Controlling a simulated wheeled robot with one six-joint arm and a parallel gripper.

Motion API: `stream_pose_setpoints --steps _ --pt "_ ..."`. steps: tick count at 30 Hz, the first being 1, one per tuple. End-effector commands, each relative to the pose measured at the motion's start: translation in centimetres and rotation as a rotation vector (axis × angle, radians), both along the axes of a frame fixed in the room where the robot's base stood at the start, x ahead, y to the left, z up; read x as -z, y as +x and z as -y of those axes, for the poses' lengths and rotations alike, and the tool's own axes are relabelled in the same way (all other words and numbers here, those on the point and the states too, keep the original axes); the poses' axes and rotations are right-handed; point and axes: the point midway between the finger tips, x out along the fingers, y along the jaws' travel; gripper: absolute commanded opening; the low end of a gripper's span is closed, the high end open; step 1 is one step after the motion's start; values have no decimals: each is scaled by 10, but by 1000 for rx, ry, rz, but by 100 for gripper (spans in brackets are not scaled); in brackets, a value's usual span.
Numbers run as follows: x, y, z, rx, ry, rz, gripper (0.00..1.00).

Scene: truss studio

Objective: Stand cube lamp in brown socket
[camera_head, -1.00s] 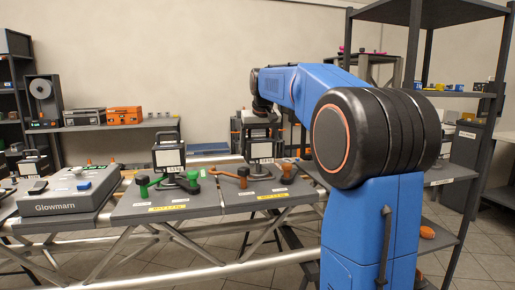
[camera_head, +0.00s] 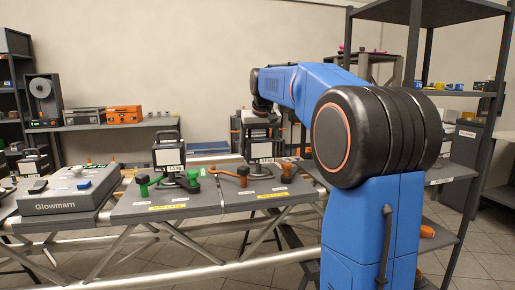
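A cube lamp (camera_head: 261,150), with a white lit face and dark frame, is upright at the brown socket (camera_head: 241,171), between its orange-brown clamp parts on the grey bench panel. Its dark foot is at the panel, but I cannot tell whether it is seated or slightly above. My arm reaches from the right, and its end comes down over this lamp. My gripper (camera_head: 262,108) is small and dark there; its fingers cannot be made out against the lamp's top frame. A similar cube lamp (camera_head: 169,156) stands at the green socket (camera_head: 193,180) to the left.
A grey console marked Glowmarn (camera_head: 65,203) sits left on the rail bench. A back shelf holds an orange case (camera_head: 124,115) and a grey case (camera_head: 84,117). A dark shelf rack (camera_head: 410,60) stands right, behind my arm. Open tiled floor shows at lower right.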

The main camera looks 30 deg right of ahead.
Motion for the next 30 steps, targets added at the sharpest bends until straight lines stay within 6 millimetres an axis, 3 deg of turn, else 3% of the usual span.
stream_pose_setpoints --steps 5,6,8,20,30 --pt "-1 0 0 0 -1 2 15" --pt "-1 0 0 0 -1 2 85" --pt "-1 0 0 0 0 1 99" --pt "-7 -3 -1 0 0 1 100" --pt "-63 -24 -7 0 -1 3 100"
